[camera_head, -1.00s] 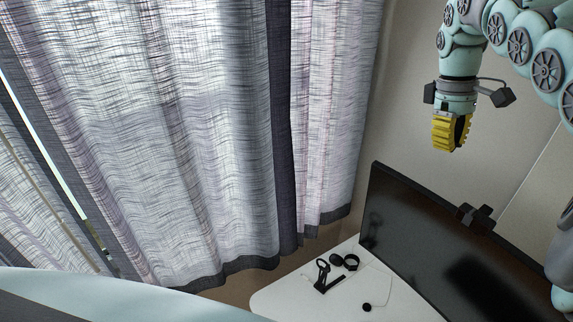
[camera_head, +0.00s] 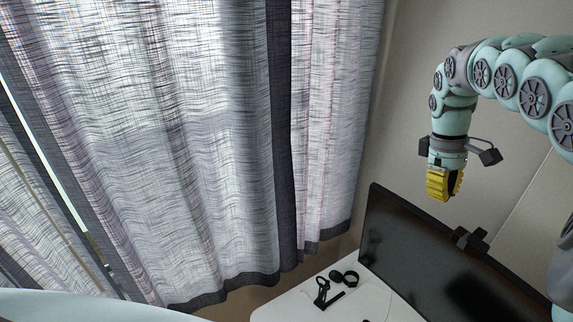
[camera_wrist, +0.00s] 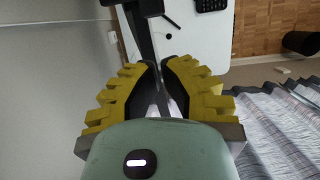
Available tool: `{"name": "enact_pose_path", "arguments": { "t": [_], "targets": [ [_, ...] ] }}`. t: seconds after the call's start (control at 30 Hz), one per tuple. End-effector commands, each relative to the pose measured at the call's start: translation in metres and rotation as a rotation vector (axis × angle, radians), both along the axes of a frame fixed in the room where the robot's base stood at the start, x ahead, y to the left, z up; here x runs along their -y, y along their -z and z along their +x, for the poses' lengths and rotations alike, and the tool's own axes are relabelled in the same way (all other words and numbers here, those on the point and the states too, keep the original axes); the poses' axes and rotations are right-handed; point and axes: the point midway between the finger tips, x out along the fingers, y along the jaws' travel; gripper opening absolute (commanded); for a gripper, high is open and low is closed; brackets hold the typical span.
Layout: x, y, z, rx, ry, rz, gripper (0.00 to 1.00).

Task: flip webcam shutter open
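The black webcam (camera_head: 468,239) sits on the top edge of the dark monitor (camera_head: 420,262) in the head view. In the wrist view a black piece that looks like the webcam (camera_wrist: 150,8) is cut off at the top edge. I cannot make out its shutter or the shutter's position. My gripper (camera_head: 437,199), with yellow ribbed fingers, hangs pointing down above the monitor, up and left of the webcam in the head view and apart from it. In the wrist view its fingertips (camera_wrist: 162,64) come together with almost no gap and nothing visible held.
The white desk (camera_head: 290,308) holds a black watch-like loop (camera_head: 351,277) and other small black items. A keyboard (camera_wrist: 211,4) shows in the wrist view. Curtains (camera_head: 200,150) hang at left. The air around my gripper is clear.

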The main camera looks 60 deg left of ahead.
Motion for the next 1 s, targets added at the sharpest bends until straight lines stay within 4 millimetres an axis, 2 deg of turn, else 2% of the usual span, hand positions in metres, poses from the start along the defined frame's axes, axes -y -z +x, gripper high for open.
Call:
{"name": "enact_pose_path", "arguments": {
  "t": [0.4,0.47,0.7,1.0],
  "targets": [
    [0.013,0.047,-0.004,-0.007,-0.004,-0.004,0.00],
    [0.020,0.042,-0.002,-0.002,-0.003,-0.003,0.00],
    [0.043,0.044,-0.002,-0.002,0.000,-0.002,0.00],
    [0.051,0.048,-0.001,0.001,-0.002,0.001,0.00]
  ]
}}
